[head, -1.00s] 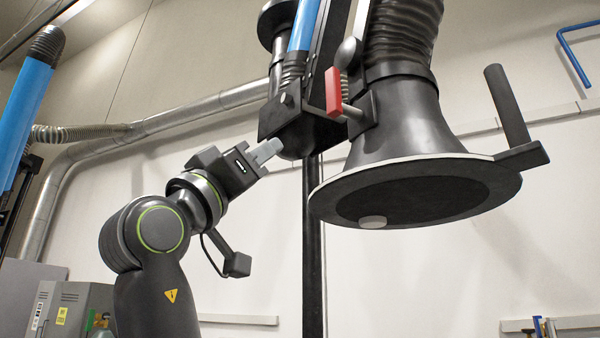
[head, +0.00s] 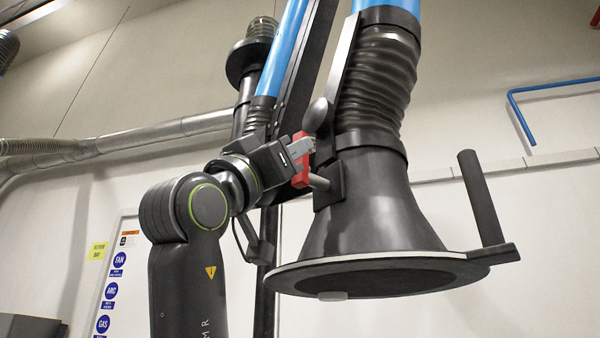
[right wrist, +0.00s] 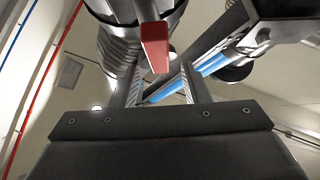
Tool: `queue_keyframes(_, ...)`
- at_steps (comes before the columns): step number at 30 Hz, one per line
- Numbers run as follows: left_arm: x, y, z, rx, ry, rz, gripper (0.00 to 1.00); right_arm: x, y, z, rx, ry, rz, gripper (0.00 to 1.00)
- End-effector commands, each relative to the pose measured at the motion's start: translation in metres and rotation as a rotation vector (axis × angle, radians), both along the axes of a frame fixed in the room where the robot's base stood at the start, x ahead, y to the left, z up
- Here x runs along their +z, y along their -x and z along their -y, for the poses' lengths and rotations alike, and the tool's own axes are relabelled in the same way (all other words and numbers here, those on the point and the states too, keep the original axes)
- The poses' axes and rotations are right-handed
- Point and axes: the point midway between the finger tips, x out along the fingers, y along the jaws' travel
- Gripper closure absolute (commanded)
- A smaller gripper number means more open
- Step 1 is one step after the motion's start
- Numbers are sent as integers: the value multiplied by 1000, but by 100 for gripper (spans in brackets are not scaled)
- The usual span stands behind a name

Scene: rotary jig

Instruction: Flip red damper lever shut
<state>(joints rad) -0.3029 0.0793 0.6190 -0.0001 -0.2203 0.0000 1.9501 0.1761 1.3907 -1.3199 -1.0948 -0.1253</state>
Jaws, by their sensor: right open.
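The red damper lever (head: 300,172) sits on a short shaft at the left side of the black extraction hood (head: 375,210). My right gripper (head: 308,147) is open at the lever, its pale fingers overlapping the red part in the head view. In the right wrist view the red lever (right wrist: 154,48) shows just beyond the two spread fingertips of the gripper (right wrist: 162,70), roughly between them sideways. I cannot tell whether a finger touches it. Part of the lever is hidden behind the gripper in the head view. My left gripper is not in view.
A ribbed black hose (head: 378,85) rises from the hood. A dark upright handle (head: 480,198) stands on the hood's right rim. A blue arm tube (head: 284,50) and black support run behind my gripper. Open room lies left of my arm.

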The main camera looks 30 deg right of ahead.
Motion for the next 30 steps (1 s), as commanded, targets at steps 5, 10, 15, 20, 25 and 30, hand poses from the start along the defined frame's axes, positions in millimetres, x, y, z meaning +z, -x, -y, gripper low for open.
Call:
queue_keyframes(5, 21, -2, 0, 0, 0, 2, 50, 24, -6, 20, -2, -1, -1, 58)
queue_keyframes(10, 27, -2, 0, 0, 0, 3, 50, 32, -9, 30, -1, -1, -2, 58)
queue_keyframes(15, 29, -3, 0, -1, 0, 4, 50, 34, -10, 33, 0, 0, -1, 58)
queue_keyframes(20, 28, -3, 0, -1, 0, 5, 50, 34, -10, 33, 0, 0, -1, 58)
queue_keyframes(25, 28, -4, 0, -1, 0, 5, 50, 34, -10, 33, 0, 0, -1, 74)
queue_keyframes(30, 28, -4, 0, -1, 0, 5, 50, 34, -9, 33, 0, 0, -1, 96)
